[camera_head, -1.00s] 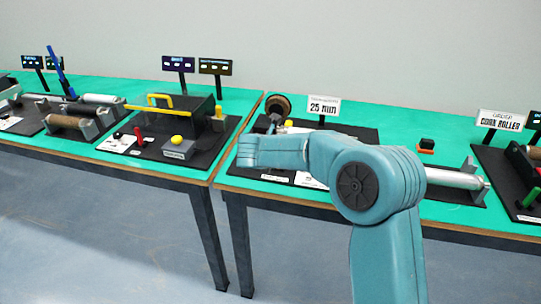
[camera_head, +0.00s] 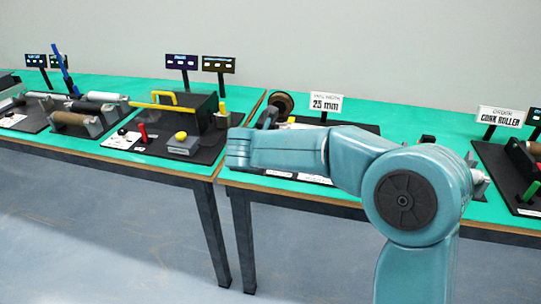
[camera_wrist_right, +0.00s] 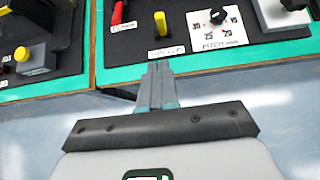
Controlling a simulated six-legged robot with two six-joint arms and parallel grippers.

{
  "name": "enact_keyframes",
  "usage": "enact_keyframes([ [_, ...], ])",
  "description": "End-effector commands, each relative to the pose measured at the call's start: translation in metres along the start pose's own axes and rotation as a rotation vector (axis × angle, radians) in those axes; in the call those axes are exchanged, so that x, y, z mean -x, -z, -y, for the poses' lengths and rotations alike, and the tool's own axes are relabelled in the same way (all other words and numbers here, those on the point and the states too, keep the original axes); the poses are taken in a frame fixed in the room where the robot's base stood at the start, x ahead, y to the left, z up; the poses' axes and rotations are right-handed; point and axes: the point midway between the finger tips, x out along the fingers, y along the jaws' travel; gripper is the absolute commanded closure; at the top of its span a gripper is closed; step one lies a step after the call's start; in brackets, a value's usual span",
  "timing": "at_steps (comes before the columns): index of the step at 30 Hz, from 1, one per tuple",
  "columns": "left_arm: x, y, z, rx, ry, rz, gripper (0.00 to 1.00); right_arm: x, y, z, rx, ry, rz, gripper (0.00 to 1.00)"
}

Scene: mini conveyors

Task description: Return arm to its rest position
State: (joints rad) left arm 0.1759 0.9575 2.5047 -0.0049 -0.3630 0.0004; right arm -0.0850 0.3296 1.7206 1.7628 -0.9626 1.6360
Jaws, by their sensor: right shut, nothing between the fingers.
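My right arm is teal and reaches in from the lower right in the head view, bent at a large round joint. Its gripper is hidden behind the forearm there. In the right wrist view my right gripper (camera_wrist_right: 158,70) is shut and empty, its fingers together near the front edge of the green table (camera_wrist_right: 215,66). The fingertips appear in front of a board with a yellow lever (camera_wrist_right: 161,24); the gap to it cannot be told. My left gripper is in neither view.
In the head view, a station with a black box (camera_head: 203,112) and yellow handle stands left of my arm. A "25 mm" sign (camera_head: 326,103) and a "cork roller" sign (camera_head: 499,117) stand behind and right. A pitch dial (camera_wrist_right: 217,16) shows in the wrist view. Floor in front is clear.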

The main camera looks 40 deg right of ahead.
Motion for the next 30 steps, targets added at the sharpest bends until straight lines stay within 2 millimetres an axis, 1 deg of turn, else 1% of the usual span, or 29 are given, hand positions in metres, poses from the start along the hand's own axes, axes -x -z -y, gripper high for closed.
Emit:
enact_keyframes([
  [4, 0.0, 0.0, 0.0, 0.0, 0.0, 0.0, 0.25, 0.007, 0.001, 0.0, -0.001, 0.001, 0.0, 1.0],
  [13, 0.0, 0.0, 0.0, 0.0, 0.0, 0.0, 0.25, 0.008, 0.002, -0.001, 0.0, 0.001, 0.0, 1.0],
  [20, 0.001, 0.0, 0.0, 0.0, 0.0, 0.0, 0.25, 0.008, 0.001, 0.001, -0.002, 0.003, -0.001, 1.0],
  [22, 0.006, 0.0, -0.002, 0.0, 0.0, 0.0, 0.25, -0.001, 0.004, 0.005, 0.006, 0.026, -0.017, 1.0],
  [23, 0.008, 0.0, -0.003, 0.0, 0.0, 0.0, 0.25, -0.007, 0.01, 0.006, 0.018, 0.041, -0.03, 1.0],
  [26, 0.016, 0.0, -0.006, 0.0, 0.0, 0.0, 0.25, -0.036, 0.049, 0.014, 0.113, 0.103, -0.095, 1.0],
  [27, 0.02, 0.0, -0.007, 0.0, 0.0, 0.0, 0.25, -0.051, 0.07, 0.019, 0.199, 0.126, -0.111, 1.0],
  [29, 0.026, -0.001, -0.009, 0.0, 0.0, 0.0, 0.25, -0.073, 0.108, 0.024, 0.398, 0.122, -0.128, 1.0],
  [30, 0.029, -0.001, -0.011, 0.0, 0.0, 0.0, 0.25, -0.086, 0.136, 0.025, 0.579, 0.09, -0.138, 1.0],
])
